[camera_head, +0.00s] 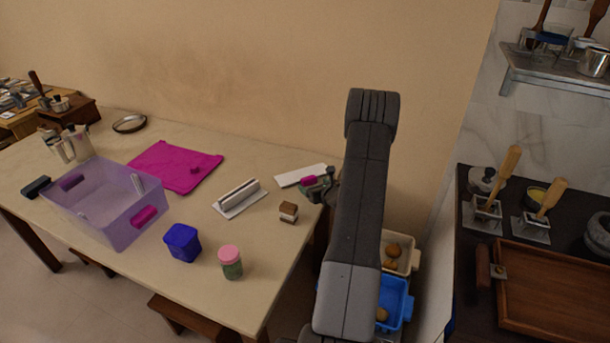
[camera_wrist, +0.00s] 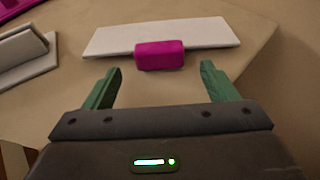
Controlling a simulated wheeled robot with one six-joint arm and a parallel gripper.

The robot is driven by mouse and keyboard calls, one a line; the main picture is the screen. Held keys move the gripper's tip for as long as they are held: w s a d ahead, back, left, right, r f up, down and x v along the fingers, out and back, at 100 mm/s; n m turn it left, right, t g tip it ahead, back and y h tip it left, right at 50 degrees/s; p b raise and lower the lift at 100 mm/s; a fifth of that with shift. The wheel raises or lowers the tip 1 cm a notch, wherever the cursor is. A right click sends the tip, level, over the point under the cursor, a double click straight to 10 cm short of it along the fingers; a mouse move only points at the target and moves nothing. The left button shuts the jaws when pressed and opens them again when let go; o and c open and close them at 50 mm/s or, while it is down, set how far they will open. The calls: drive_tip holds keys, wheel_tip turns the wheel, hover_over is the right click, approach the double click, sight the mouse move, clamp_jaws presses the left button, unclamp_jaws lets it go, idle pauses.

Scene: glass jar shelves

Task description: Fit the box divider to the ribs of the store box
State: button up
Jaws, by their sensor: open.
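The box divider (camera_head: 292,177) is a flat white panel with a magenta grip block. It lies on the table near the right end, and in the wrist view its white panel (camera_wrist: 205,33) spans the top with the magenta block (camera_wrist: 159,55) at its near edge. My gripper (camera_wrist: 160,70) is open, its green fingers apart on either side of the block's near side, with nothing held. In the head view my gripper (camera_head: 318,186) is beside the divider, partly hidden by my arm. The store box (camera_head: 95,216) is translucent purple with magenta handles, at the table's left. Its ribs are not clear.
A white slotted stand (camera_head: 238,200), a small brown-and-white block (camera_head: 288,212), a pink-lidded jar (camera_head: 230,262) and a blue container (camera_head: 182,243) stand between box and divider. A magenta mat (camera_head: 176,166) lies behind. Bins (camera_head: 398,252) sit low beyond the table's right edge.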

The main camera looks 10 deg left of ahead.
sight(304, 176)
drive_tip(key=shift+x, duration=1.35)
drive_tip(key=shift+c, duration=0.4)
drive_tip(key=shift+r, duration=0.1)
drive_tip(key=c, duration=1.1)
